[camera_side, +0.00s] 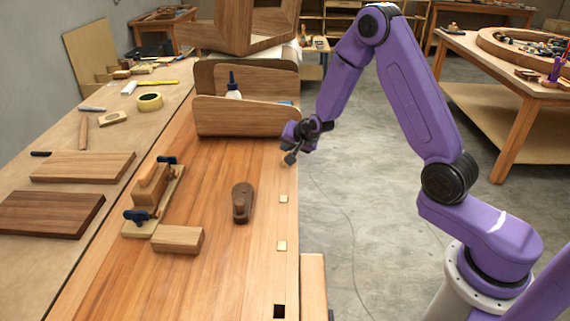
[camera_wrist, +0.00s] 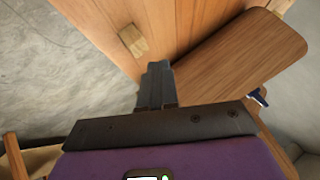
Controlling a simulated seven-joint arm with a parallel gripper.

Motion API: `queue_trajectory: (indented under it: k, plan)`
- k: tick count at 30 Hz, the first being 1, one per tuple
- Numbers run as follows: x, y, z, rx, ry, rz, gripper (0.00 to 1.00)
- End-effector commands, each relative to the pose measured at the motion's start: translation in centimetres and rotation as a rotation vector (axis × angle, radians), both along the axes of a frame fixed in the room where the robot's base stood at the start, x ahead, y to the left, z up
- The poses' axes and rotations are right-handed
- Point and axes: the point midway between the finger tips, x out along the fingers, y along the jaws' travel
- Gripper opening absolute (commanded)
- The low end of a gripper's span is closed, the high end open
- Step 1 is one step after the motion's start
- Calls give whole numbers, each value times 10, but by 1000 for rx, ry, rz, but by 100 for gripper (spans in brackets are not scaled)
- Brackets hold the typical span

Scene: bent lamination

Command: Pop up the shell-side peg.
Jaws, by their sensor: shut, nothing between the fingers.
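The shell (camera_side: 245,117), a curved brown wooden piece, stands at the far end of the bench. Its smooth panel also fills the right of the wrist view (camera_wrist: 240,55). The shell-side peg (camera_side: 284,158), a small pale square, sits at the bench's right edge near the shell, partly hidden by my gripper. It shows more clearly in the wrist view (camera_wrist: 133,40), just beyond and left of my fingertips. My gripper (camera_side: 290,158) is shut and empty beside the peg, fingers together in the wrist view (camera_wrist: 157,72). I cannot tell whether they touch the peg or how far it stands up.
Two more pale pegs (camera_side: 283,199) (camera_side: 282,246) and a dark square hole (camera_side: 279,311) line the bench's right edge. A glue bottle (camera_side: 233,86) stands within the shell.

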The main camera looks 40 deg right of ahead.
Motion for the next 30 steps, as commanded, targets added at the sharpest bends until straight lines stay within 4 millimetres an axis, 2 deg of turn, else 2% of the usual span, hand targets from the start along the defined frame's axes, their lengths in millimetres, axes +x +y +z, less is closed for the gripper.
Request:
queue_trajectory:
  k: [3, 9, 30]
  plan:
    - [1, 0, 12, -1, -3, -1, 0]
    - [0, 0, 21, 0, -2, 1, 0]
    - [0, 0, 21, 0, -3, 0, 0]
